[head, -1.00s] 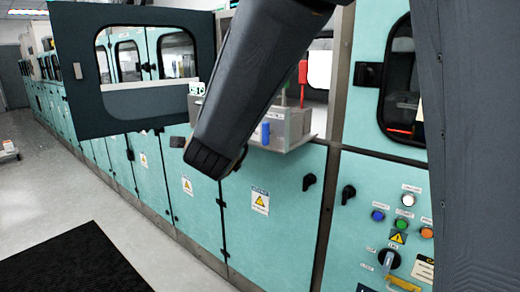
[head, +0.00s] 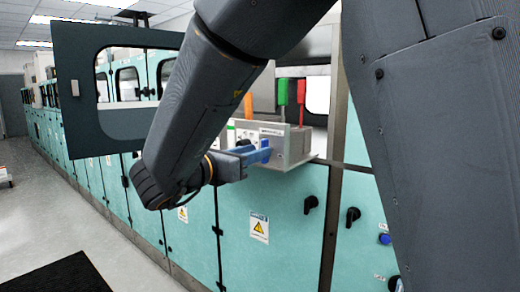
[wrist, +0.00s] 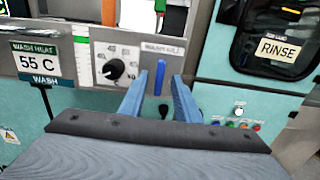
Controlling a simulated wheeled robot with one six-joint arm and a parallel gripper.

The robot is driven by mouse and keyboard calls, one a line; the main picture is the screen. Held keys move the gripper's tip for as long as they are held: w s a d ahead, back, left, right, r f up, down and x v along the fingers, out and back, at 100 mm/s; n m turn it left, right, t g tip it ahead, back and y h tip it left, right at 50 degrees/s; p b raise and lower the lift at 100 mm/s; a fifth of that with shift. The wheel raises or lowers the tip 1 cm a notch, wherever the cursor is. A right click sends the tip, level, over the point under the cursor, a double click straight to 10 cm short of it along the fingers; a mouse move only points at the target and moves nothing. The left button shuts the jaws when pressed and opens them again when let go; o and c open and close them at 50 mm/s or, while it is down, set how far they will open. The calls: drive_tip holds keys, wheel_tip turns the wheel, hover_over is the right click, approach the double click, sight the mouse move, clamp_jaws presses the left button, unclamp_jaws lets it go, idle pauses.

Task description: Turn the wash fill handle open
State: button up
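The wash fill handle (wrist: 159,77) is a blue upright lever on a grey panel, below a label that seems to read WASH FILL (wrist: 162,48). It also shows in the head view (head: 265,146), partly covered by my gripper. My gripper (wrist: 159,84) is open, with one blue finger on each side of the handle in the wrist view. A gap shows on both sides, so neither finger seems to touch it. In the head view my gripper (head: 253,158) is close in front of the grey box; the exact depth is hard to tell.
A black dial (wrist: 115,69) is left of the handle, beside a WASH HEAT 55 C sign (wrist: 37,60). A RINSE window (wrist: 279,50) is at right. An open dark-framed door (head: 85,140) stands left of my arm. Orange, green and red uprights (head: 283,92) rise behind the box.

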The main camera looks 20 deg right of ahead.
drive_tip(key=shift+x, duration=1.3)
clamp_jaws()
drive_tip(key=shift+n, duration=0.4)
drive_tip(key=shift+w+a+f+n+p, duration=0.1)
drive_tip(key=shift+n+p, duration=0.65)
drive_tip(key=shift+n, duration=2.1)
drive_tip(key=shift+w+a+f+n+p, duration=0.1)
drive_tip(key=shift+n+p, duration=0.65)
drive_tip(key=shift+n, duration=2.15)
drive_tip(key=shift+w+f+n+p, duration=0.1)
drive_tip(key=shift+n+p, duration=0.65)
drive_tip(key=shift+n, duration=2.1)
